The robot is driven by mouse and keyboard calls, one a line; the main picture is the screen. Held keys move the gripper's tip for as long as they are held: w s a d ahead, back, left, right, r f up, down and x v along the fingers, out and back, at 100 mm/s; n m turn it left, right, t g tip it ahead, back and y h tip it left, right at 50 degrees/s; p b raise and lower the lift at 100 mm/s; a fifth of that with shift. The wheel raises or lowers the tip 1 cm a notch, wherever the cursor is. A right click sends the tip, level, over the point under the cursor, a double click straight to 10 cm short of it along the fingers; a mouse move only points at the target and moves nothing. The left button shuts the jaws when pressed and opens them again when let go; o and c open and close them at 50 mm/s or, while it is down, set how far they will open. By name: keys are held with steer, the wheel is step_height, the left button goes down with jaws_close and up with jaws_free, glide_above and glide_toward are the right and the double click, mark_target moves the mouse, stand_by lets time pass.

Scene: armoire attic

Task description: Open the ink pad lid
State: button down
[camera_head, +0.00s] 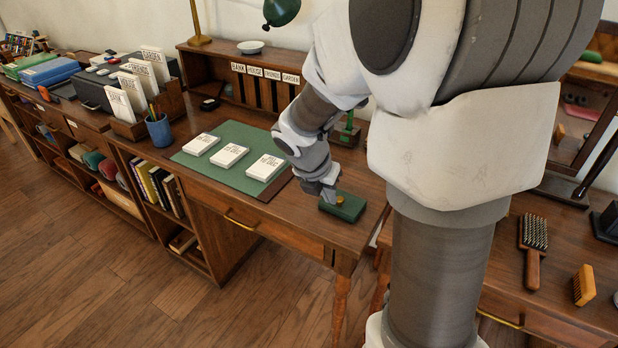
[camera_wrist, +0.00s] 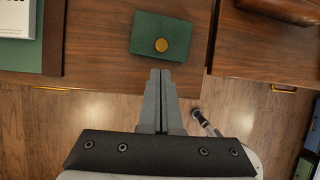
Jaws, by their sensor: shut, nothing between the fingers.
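The ink pad (camera_head: 345,207) is a small dark green box with a round brass knob on its top. It lies on the wooden desk near the right end, and its lid looks shut. It also shows in the wrist view (camera_wrist: 178,28), with the brass knob (camera_wrist: 161,45) toward the near edge. My gripper (camera_head: 329,194) is at the left side of the ink pad in the head view. In the wrist view my gripper (camera_wrist: 160,72) has its fingers together and empty, with the tips just short of the knob. I cannot tell whether they touch the box.
A green desk mat (camera_head: 190,160) with white card stacks lies to the left. A blue pencil cup (camera_head: 159,132) stands beyond it. A small dark box with a green handle (camera_head: 347,133) stands behind. A brush (camera_head: 533,245) lies on the right table.

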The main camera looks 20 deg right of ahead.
mark_target(337, 210)
steer(key=b+x, duration=0.2)
steer(key=x, duration=0.3)
steer(key=shift+w+d+f, duration=0.1)
steer(key=shift+f, duration=0.2)
steer(key=shift+r+p, duration=0.2)
steer(key=shift+p, duration=0.3)
steer(key=shift+r+p, duration=0.15)
steer(key=shift+p, duration=0.65)
